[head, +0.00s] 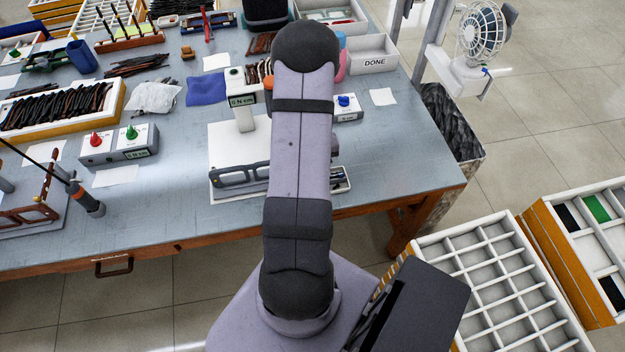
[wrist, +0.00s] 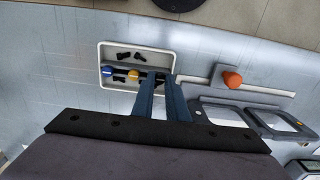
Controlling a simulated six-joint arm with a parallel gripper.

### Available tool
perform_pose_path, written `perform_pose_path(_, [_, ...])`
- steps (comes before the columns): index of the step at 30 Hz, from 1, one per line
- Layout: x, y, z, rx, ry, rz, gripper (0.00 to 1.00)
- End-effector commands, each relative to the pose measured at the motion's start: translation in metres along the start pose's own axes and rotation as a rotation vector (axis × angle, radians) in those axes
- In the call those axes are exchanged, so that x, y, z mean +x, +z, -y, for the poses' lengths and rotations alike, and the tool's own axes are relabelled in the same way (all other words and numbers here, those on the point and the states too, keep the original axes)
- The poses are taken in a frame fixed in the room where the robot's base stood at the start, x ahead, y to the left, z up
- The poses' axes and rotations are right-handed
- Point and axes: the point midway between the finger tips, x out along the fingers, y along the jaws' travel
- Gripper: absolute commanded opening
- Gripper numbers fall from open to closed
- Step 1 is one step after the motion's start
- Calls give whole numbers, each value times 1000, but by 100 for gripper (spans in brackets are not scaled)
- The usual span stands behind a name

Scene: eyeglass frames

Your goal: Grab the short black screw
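In the wrist view, several small black screws (wrist: 124,56) lie in a shallow white tray (wrist: 103,48). Another black piece (wrist: 140,57) lies beside them; I cannot tell for sure which screw is the short one. A blue-tipped piece (wrist: 107,71) and a yellow-tipped piece (wrist: 133,75) lie in the tray's lower part. In the head view, my arm hides the gripper and most of the tray (head: 347,186).
In the wrist view, an orange knob (wrist: 232,78) and a grey eyeglass frame (wrist: 225,116) lie right of the tray. In the head view, the frame's end (head: 238,179) shows left of my arm. A small box with a blue knob (head: 346,106) stands behind. The bench's front right is clear.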

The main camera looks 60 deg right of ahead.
Motion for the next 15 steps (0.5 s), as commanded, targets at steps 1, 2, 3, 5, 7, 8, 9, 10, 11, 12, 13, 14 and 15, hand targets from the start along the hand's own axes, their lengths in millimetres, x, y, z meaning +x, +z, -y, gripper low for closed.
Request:
perform_pose_path(1, [0, 0, 0, 0, 0, 0, 0])
perform_pose_path(2, [0, 0, 0, 0, 0, 0, 0])
perform_pose_path(3, [0, 0, 0, 0, 0, 0, 0])
perform_pose_path(5, [0, 0, 0, 0, 0, 0, 0])
perform_pose_path(7, [0, 0, 0, 0, 0, 0, 0])
perform_pose_path(8, [0, 0, 0, 0, 0, 0, 0])
perform_pose_path(9, [-1, 0, 0, 0, 0, 0, 0])
perform_pose_path(10, [-1, 0, 0, 0, 0, 0, 0])
perform_pose_path(11, [-2, 0, 0, 0, 0, 0, 0])
perform_pose_path(12, [-3, 0, 0, 0, 0, 0, 0])
perform_pose_path(13, [-4, 0, 0, 0, 0, 0, 0])
perform_pose_path(14, [-5, 0, 0, 0, 0, 0, 0])
perform_pose_path(15, [-6, 0, 0, 0, 0, 0, 0])
